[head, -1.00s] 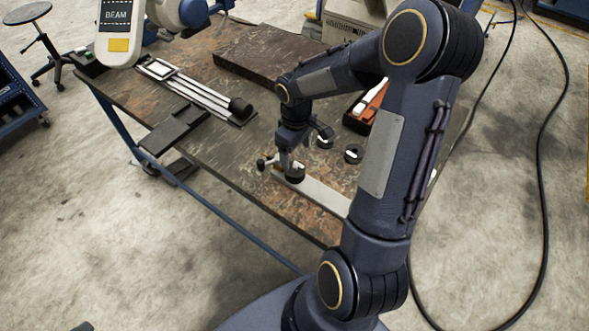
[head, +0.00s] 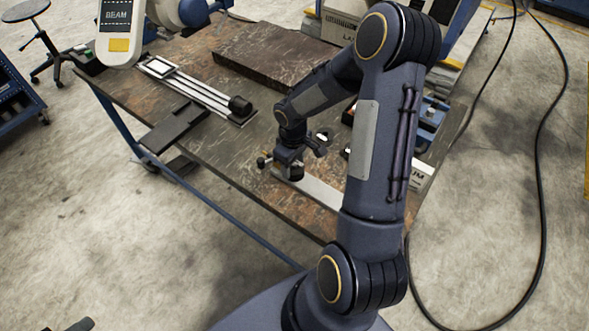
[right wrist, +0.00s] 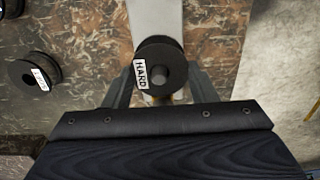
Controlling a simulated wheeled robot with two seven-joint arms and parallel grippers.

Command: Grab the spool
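A dark spool with a white "HARD" label (right wrist: 160,65) sits at the end of a pale flat strip (right wrist: 156,18); in the head view this spool (head: 296,174) is under my right gripper. My right gripper (right wrist: 160,82) has its fingers apart, one on each side of the spool. I cannot tell whether they touch it. A second dark labelled spool (right wrist: 36,74) lies to the left in the right wrist view. A dark piece at the bottom left edge of the head view may be my left gripper (head: 78,325), mostly cut off.
A dark slab (head: 270,52) lies at the back of the worn table (head: 225,160). A railed fixture with a black knob (head: 195,88) is on the left. A white device marked "BEAM" (head: 118,30) stands at the back left. My right arm covers the table's right part.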

